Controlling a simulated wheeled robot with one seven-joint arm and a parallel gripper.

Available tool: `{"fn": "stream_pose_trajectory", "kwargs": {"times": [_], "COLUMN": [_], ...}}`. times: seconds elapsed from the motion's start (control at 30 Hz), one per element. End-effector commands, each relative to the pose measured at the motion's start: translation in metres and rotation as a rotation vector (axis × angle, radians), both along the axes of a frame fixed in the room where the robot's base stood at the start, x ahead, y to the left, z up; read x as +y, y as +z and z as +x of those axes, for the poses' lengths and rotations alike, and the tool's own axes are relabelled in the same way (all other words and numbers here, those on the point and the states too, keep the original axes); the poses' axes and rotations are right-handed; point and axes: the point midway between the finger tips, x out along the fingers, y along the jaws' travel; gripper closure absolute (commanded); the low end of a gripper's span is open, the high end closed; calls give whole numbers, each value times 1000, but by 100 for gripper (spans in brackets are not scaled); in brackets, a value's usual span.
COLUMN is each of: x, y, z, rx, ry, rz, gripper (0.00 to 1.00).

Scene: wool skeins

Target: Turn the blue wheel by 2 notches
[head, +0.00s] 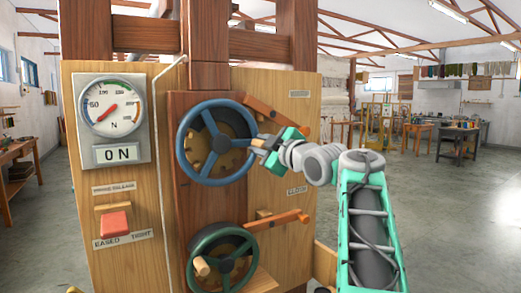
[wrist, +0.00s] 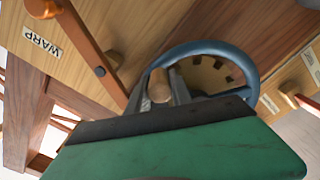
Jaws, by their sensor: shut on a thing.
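The blue wheel (head: 181,150) is upright on the dark wooden upright of the machine. My gripper (head: 260,144) is at the wheel's right side. In the wrist view my gripper (wrist: 160,92) is shut on the wheel's wooden handle knob (wrist: 158,82), with a finger on each side.
An orange lever (head: 276,115) sits just above my gripper. Below are a dark green wheel (head: 196,270) and a second orange lever (head: 278,222). A dial gauge (head: 112,106), an "ON" display (head: 117,154) and a red handle (head: 115,224) are left. Open floor lies right.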

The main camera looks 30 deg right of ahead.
Motion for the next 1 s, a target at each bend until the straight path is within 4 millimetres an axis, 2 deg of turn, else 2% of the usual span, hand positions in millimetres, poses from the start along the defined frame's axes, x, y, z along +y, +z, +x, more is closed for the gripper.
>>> {"fn": "stream_pose_trajectory", "kwargs": {"times": [0.03, 0.3, 0.33, 0.6, 0.87, 1.0], "x": [0, 1, 1, 1, 0, -1], "y": [6, 6, 6, 3, 2, 2], "z": [-1, -1, -1, -1, -3, -23], "rx": [-10, -10, -10, -6, -3, -5], "ry": [-3, -2, -2, -1, -1, -4], "rz": [-6, -6, -6, -3, -2, -4], "gripper": [100, 100, 73, 52, 52, 52]}}
